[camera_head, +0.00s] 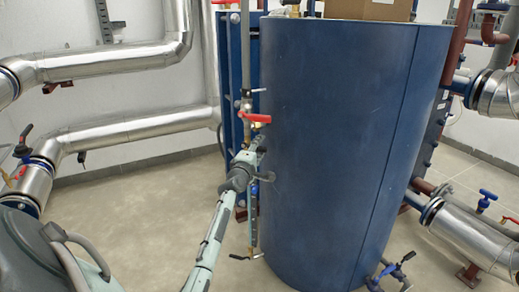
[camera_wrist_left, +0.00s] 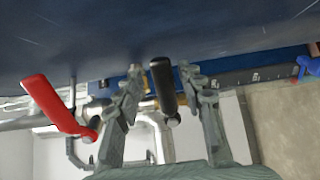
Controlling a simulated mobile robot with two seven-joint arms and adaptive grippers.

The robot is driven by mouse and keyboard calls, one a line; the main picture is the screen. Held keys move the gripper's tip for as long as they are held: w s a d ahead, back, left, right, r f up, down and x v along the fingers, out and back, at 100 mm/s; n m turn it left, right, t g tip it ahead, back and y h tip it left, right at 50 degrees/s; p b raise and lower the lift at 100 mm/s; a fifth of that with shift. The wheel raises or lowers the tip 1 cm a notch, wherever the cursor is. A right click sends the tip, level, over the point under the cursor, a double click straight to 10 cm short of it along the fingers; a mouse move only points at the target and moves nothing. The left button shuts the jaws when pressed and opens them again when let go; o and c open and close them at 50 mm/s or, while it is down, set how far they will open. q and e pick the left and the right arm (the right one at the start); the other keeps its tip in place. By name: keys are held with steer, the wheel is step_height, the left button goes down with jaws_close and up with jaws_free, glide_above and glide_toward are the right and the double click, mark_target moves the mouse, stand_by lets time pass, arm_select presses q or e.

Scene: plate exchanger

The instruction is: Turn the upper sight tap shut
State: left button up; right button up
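In the left wrist view a black lever handle (camera_wrist_left: 163,84), which looks like the upper sight tap's, stands between the two fingers of my left gripper (camera_wrist_left: 159,72). The fingers are apart, one on each side, with small gaps; I see no clear grip on it. In the head view my left gripper (camera_head: 257,146) is at the left side of the blue tank, above the narrow sight column (camera_head: 253,222). There the arm and fingers mostly hide the upper tap. A lower tap with a black lever (camera_head: 240,257) shows at the column's foot. My right gripper is not in view.
A red lever (camera_head: 256,118) sits just above my left gripper and shows close beside it in the left wrist view (camera_wrist_left: 50,104). The large blue tank (camera_head: 335,150) borders the gripper on the right. A grey vertical pipe (camera_head: 245,50) runs above. Floor to the left is clear.

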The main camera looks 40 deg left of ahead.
arm_select(q)
steer(key=shift+f, duration=0.15)
steer(key=shift+s+d+f, duration=0.1)
steer(key=shift+s+d, duration=0.15)
steer(key=shift+s, duration=0.2)
steer(key=v, duration=1.1)
steer(key=shift+a, duration=0.1)
steer(key=s+d+f+m+g+h, duration=0.3)
steer(key=d+f+m, duration=0.45)
steer(key=f, duration=0.25)
steer(key=s+d+f+m+g+h, duration=0.3)
steer(key=d+f+m, duration=0.3)
steer(key=d+f, duration=0.3)
steer(key=s+d+f+m+g, duration=0.3)
steer(key=s+f, duration=0.5)
steer(key=s, duration=0.3)
steer(key=s+d+f+m+g, duration=0.4)
steer(key=s+f+m, duration=0.4)
steer(key=s, duration=0.3)
steer(key=shift+s+d+f+g, duration=0.25)
steer(key=shift+d+f+g, duration=0.05)
steer(key=shift+d+f, duration=0.1)
